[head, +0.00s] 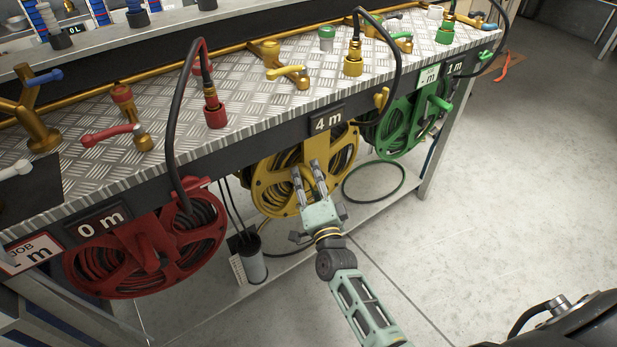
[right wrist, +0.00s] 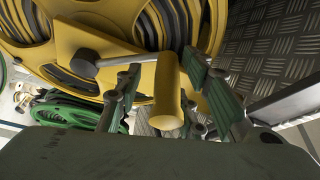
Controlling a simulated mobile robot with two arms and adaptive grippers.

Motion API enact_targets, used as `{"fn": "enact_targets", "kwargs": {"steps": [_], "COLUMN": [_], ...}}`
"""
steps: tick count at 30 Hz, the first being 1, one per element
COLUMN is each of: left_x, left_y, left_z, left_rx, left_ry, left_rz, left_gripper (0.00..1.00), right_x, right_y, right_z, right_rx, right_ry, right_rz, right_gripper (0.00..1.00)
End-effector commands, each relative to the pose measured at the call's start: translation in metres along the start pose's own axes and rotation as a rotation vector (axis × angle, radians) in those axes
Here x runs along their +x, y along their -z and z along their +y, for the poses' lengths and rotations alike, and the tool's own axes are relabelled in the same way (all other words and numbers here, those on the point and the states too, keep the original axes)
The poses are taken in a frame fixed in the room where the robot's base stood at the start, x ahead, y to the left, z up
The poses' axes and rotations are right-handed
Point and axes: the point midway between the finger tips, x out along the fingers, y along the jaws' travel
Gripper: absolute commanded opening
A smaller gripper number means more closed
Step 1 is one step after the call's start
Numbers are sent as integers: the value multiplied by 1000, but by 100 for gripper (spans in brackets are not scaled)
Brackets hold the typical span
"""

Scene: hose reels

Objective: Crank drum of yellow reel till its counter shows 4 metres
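The yellow reel (head: 268,190) hangs under the bench with dark hose on its drum. Its counter (head: 327,121) reads 4 m. My right gripper (head: 307,169) is in front of the reel's face. In the right wrist view the reel (right wrist: 85,30) fills the top. The yellow crank handle (right wrist: 167,92) stands between the fingers of my right gripper (right wrist: 162,85). The fingers are apart, with a visible gap on both sides of the handle, so the gripper looks open around it. My left gripper is not in view.
A red reel (head: 120,262) with counter (head: 98,221) at 0 m is left. A green reel (head: 398,126) with counter at 1 m is right. A grey canister (head: 254,262) stands on the lower shelf (head: 300,257). Black hoses loop over the bench edge.

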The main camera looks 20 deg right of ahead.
Motion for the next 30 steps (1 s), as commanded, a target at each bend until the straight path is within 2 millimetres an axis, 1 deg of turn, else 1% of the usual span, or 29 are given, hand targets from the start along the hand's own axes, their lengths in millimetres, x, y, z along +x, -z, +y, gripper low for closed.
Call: {"fn": "enact_targets", "kwargs": {"steps": [6,10,14,21,25,30], "left_x": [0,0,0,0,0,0], "left_y": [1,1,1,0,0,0], "left_z": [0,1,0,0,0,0], "left_rx": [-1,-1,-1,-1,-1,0], "left_ry": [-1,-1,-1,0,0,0], "left_rz": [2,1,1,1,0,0], "left_gripper": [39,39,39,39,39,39], "right_x": [0,-10,-34,-86,-106,-118], "right_y": [-2,-2,-2,-1,0,0], "right_z": [-2,-1,0,0,0,0], "right_rx": [2,2,1,0,0,1], "right_ry": [2,1,0,-1,-1,1], "right_rz": [-2,-3,-3,-3,-1,-1], "right_gripper": [36,36,36,36,36,36]}}
